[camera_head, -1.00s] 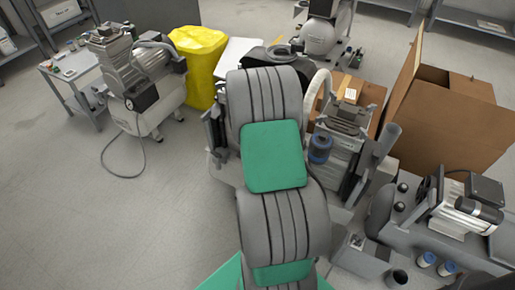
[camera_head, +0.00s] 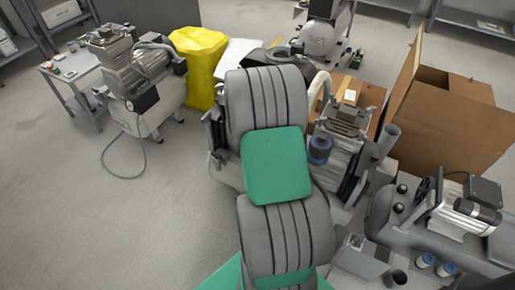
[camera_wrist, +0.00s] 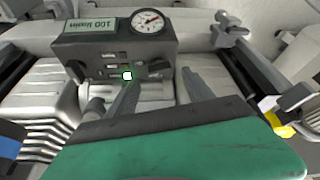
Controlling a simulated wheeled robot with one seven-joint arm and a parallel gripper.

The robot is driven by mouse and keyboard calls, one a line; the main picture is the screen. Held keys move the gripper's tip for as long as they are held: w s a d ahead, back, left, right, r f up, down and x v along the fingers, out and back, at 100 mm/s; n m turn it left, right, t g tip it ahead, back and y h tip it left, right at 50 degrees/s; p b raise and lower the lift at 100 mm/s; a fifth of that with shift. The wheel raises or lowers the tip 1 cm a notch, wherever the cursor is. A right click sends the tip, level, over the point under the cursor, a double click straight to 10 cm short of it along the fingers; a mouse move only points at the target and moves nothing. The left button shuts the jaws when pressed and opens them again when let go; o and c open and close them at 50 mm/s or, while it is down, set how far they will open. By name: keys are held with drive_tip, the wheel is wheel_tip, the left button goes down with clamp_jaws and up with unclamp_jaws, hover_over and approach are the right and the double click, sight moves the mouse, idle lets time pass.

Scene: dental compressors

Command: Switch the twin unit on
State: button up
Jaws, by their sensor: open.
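The twin unit stands behind my arm in the head view, with its right motor and cylinder (camera_head: 343,140) showing and its middle hidden. In the wrist view its dark grey control box (camera_wrist: 85,47) carries a label, a round pressure gauge (camera_wrist: 148,21) and a row of small switches or slots. A small white square with a green edge (camera_wrist: 127,76) sits low on the box's face. My gripper (camera_wrist: 162,80) is open and empty, its two fingers spread just in front of the lower part of the box. Contact cannot be told. My arm hides the gripper in the head view.
Another compressor (camera_head: 145,85) stands left, beside a yellow-covered object (camera_head: 199,60) and a small table (camera_head: 72,66). An open cardboard box (camera_head: 445,110) and a tank compressor (camera_head: 440,225) crowd the right. The floor at front left is clear.

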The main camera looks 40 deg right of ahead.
drive_tip(key=v, duration=0.4)
drive_tip(key=shift+a+r+p, duration=0.1)
drive_tip(key=shift+r+p, duration=0.15)
drive_tip(key=shift+p, duration=0.1)
